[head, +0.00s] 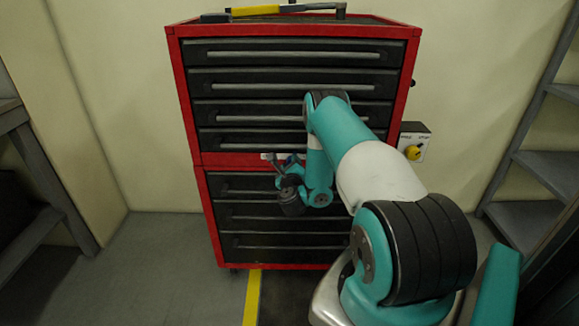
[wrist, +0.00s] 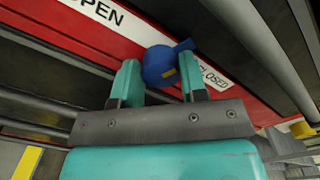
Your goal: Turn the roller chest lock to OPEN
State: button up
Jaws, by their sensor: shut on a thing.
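The roller chest (head: 300,161) is red with black drawers and stands against the wall in the head view. Its lock is a blue knob (wrist: 162,66) on the red strip between the drawer sections. In the wrist view the knob's pointed end is toward the CLOSED label (wrist: 213,78), and the OPEN label (wrist: 100,12) is at upper left. My gripper (wrist: 160,80) is shut on the blue knob, with one teal finger on each side. In the head view my gripper (head: 274,162) is at the strip, and my arm hides part of the chest.
A yellow-handled tool (head: 262,10) lies on top of the chest. A wall box with a yellow knob (head: 413,152) is at the chest's right. Shelves (head: 535,165) stand at right, and a bench (head: 35,160) at left. The floor at left is clear.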

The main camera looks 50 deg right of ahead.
jog(key=n, duration=1.2)
jog(key=shift+s+d, duration=0.1)
jog(key=shift+d, duration=0.15)
dwell(0.5)
jog(key=o, duration=0.9)
jog(key=shift+a, duration=0.1)
